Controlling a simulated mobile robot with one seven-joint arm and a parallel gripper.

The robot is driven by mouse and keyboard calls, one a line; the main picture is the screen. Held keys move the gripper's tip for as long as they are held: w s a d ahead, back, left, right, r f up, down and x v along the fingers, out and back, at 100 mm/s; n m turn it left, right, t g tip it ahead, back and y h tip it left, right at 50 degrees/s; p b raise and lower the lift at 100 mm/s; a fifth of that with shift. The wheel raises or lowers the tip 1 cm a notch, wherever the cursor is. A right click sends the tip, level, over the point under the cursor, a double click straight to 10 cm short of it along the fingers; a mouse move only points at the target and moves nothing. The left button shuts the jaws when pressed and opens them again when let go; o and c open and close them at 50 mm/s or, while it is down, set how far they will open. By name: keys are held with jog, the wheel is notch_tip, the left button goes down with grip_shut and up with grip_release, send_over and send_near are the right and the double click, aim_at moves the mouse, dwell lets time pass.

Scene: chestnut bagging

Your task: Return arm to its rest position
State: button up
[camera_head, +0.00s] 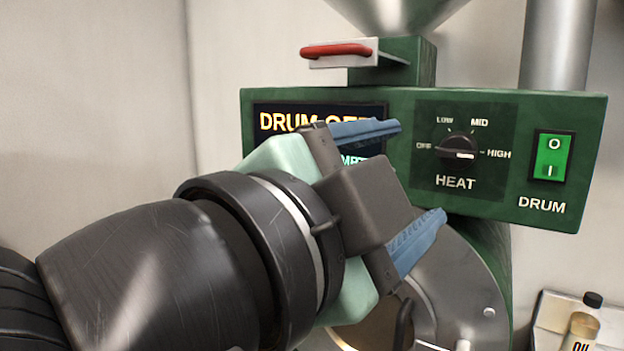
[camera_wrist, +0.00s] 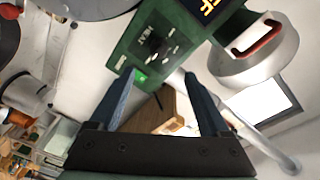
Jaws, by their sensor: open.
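My gripper (camera_head: 415,172) is raised in front of the green roaster's control panel (camera_head: 395,180). Its two blue fingers are spread wide apart and nothing is between them. In the wrist view my gripper (camera_wrist: 158,90) also shows open and empty, with the green panel beyond it, apart from the fingertips. In the head view my arm comes in from the lower left and hides part of the display, which reads "DRUM OFF" in part. The heat knob (camera_head: 457,148) points toward HIGH. The green drum switch (camera_head: 553,157) is at the panel's right.
A red-handled slide (camera_head: 337,50) sits under the metal hopper (camera_head: 400,12). The round drum front (camera_head: 455,290) is below the panel. An oil bottle (camera_head: 583,325) stands at lower right. In the wrist view a wooden box (camera_wrist: 160,110) shows between the fingers. The left wall side looks clear.

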jog(key=s+a+r+n+t+y+p, duration=0.1)
jog(key=a+r+n+t+y+p, duration=0.1)
jog(key=r+n, duration=0.4)
jog(key=s+a+r+n+t+y+p, duration=0.1)
jog(key=a+r+n+t+y+p, duration=0.2)
jog(key=r+n+t+y+p, duration=0.2)
jog(key=s+a+r+n+t+y+p, duration=0.1)
jog(key=a+r+n+t+y+p, duration=0.1)
jog(key=r+n+t, duration=0.4)
jog(key=r+n+y+p, duration=0.1)
jog(key=n+y, duration=0.1)
jog(key=shift+a+r+n+t+y, duration=0.25)
jog(key=shift+r+n+t+y, duration=0.1)
jog(key=shift+n+t+y, duration=0.05)
